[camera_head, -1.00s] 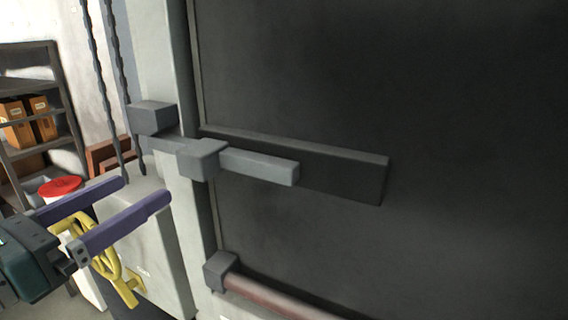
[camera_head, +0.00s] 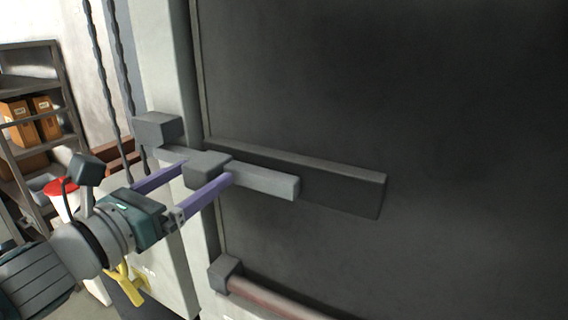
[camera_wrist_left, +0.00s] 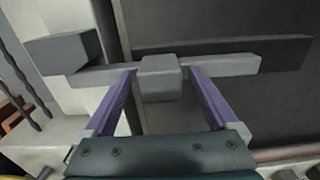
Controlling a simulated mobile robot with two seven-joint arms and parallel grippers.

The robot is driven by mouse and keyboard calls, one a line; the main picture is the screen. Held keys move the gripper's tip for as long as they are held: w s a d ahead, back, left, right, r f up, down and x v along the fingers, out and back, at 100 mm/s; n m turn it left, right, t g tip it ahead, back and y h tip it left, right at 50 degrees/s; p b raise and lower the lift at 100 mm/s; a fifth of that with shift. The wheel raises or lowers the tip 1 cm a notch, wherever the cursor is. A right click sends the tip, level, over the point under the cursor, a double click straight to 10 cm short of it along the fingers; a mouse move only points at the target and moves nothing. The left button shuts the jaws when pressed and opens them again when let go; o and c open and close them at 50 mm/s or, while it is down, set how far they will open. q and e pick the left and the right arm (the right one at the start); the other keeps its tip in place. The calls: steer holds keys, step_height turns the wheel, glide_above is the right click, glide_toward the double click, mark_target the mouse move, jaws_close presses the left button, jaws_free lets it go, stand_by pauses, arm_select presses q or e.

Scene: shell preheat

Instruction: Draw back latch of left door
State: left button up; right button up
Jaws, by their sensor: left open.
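The latch is a light grey bar (camera_head: 266,180) lying across the left edge of the dark door (camera_head: 380,90). A grey block (camera_head: 207,168) sits on the bar as its knob, and a darker block (camera_head: 157,128) stands at its left end on the pale frame. My left gripper (camera_head: 203,180) is open, its purple fingers reaching to either side of the knob. My right gripper is not in view.
A dark backing strip (camera_head: 340,180) runs behind the bar on the door. A reddish-brown rail (camera_head: 275,300) with a grey bracket (camera_head: 224,272) lies below. Chains (camera_head: 120,90), a shelf with orange boxes (camera_head: 30,120) and a red-topped container (camera_head: 62,187) stand to the left.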

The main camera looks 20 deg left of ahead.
arm_select(q)
steer(key=shift+c, duration=0.4)
jaws_close()
stand_by(0.5)
